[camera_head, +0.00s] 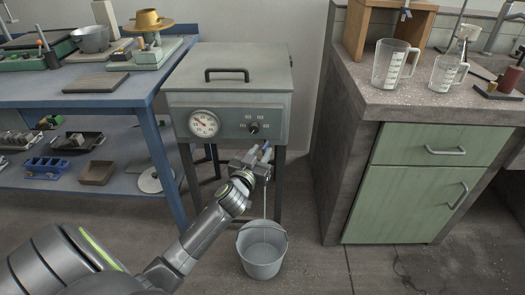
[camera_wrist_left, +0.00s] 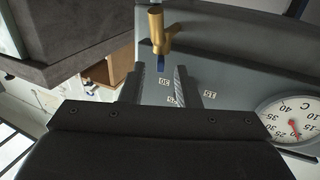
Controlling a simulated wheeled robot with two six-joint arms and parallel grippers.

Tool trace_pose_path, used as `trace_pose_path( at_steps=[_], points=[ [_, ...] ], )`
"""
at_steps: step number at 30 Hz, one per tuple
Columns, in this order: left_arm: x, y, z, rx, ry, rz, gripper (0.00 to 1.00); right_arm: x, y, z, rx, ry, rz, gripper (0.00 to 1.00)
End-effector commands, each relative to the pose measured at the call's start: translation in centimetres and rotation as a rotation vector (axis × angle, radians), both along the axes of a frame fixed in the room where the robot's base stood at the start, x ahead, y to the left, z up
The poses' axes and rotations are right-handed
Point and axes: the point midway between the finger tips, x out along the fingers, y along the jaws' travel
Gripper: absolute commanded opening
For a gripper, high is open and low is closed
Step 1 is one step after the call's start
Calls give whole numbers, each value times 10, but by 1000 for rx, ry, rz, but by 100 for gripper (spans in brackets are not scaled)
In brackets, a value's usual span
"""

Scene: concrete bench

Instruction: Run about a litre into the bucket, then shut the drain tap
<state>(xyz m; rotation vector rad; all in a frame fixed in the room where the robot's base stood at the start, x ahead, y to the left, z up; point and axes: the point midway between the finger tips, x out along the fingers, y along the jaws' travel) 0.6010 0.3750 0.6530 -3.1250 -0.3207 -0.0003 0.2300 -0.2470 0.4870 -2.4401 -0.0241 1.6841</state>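The grey bath cabinet (camera_head: 235,75) stands on dark legs and has a round dial and a knob on its front. In the left wrist view its brass drain tap (camera_wrist_left: 156,30) has a blue lever (camera_wrist_left: 160,64). My left gripper (camera_head: 260,158) is at the tap, below the front panel; it also shows in the left wrist view (camera_wrist_left: 160,84). Its fingers are apart, with the lever at the gap near their tips. A thin pale stream (camera_head: 265,200) runs down into the grey bucket (camera_head: 262,264) on the floor. The water level is unclear. My right gripper is out of view.
A blue workbench (camera_head: 70,98) with trays and tools stands at the left. At the right, a concrete counter (camera_head: 430,107) above a green cabinet (camera_head: 410,190) bears two clear measuring jugs (camera_head: 393,65).

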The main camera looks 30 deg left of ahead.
Motion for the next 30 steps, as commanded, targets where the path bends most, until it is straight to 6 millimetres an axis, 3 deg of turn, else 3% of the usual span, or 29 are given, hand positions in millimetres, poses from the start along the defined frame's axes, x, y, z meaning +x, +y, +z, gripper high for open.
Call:
trace_pose_path(
  at_steps=[6,15,22,30],
  points=[
    [17,4,0,0,0,0,29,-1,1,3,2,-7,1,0],
    [19,4,0,0,0,0,29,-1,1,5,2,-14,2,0],
    [19,4,0,0,1,0,0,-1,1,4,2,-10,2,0],
    [19,4,0,0,1,-1,0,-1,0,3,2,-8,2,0]
  ],
)
